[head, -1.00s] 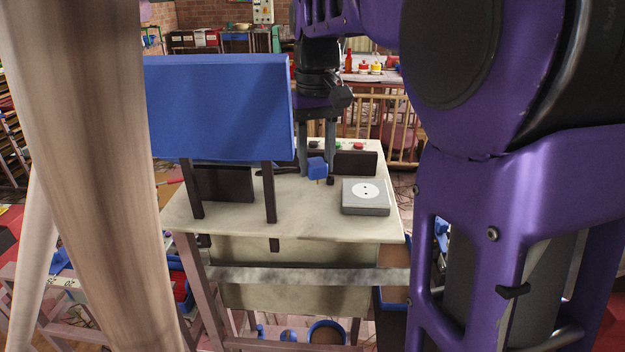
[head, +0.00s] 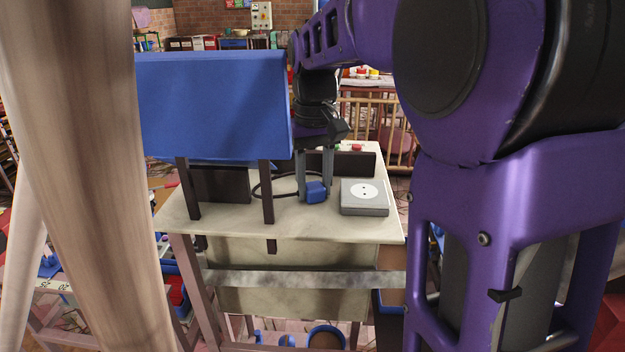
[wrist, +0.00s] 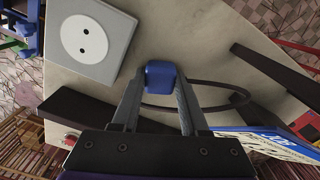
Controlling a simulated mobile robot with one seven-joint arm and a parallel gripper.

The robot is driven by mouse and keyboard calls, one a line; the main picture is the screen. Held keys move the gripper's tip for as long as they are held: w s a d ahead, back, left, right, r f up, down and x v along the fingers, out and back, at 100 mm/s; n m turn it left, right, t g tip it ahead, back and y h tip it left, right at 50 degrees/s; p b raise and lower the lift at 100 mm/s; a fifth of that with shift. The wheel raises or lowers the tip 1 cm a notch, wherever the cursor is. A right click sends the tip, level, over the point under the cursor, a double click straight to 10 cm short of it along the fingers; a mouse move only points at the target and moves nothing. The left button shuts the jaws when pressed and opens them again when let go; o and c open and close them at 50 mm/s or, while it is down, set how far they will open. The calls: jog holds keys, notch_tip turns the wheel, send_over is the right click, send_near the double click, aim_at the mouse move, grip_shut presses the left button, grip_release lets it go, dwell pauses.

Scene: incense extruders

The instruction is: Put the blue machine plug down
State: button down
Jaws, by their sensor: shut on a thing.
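The blue machine plug (head: 315,191) is between the fingertips of my gripper (head: 314,186), low over the table, left of the grey socket box. I cannot tell whether it touches the tabletop. In the wrist view the blue plug (wrist: 160,74) sits between the two finger ends, and my gripper (wrist: 160,82) is shut on it. A dark cable (wrist: 236,103) loops from the plug side across the table.
The grey socket box (head: 364,208) with a round white two-hole face (wrist: 84,39) lies flat beside the plug. Dark upright panels (head: 355,163) stand at the back. The pale tabletop (head: 300,225) is clear in front of the plug.

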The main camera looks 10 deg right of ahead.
aim_at(315, 184)
jog(key=shift+c, duration=2.1)
grip_release()
jog(key=shift+r, duration=0.1)
notch_tip(315, 184, up, 13)
jog(key=p, duration=0.3)
jog(key=shift+r, duration=0.1)
